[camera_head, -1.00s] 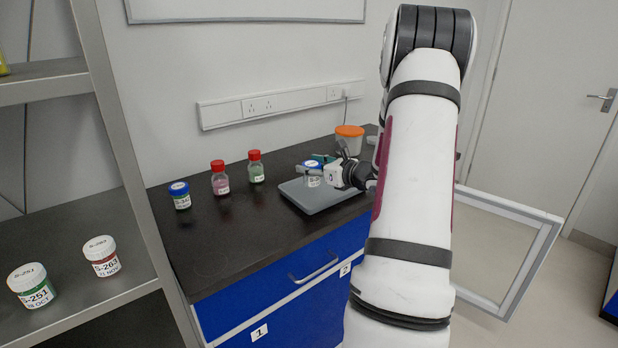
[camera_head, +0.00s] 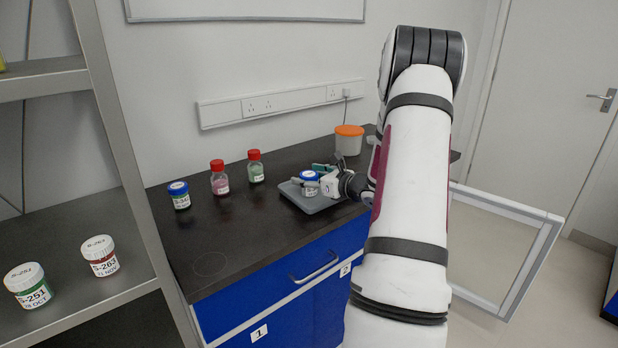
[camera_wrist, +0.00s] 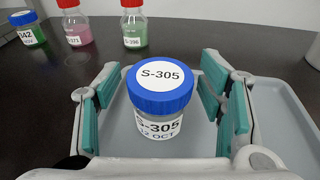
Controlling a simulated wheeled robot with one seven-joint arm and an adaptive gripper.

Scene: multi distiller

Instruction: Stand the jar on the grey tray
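The jar (camera_head: 309,189) has a blue lid with a white label reading S-305 and stands upright over the grey tray (camera_head: 316,208), seemingly resting on it. In the wrist view the jar (camera_wrist: 162,105) is in the middle, with the tray (camera_wrist: 285,125) around it. My gripper (camera_head: 313,178) is low over the tray, with its fingers on either side of the jar. In the wrist view my gripper (camera_wrist: 163,82) is open, with gaps between its green pads and the jar. The jar's base is partly hidden.
Left of the tray on the dark bench stand a blue-lidded jar (camera_head: 180,196) and two red-capped bottles, one pink (camera_head: 220,182) and one green (camera_head: 256,170). An orange-lidded tub (camera_head: 348,143) stands behind. A shelf (camera_head: 60,262) at left holds two white-lidded jars. The bench's front left is clear.

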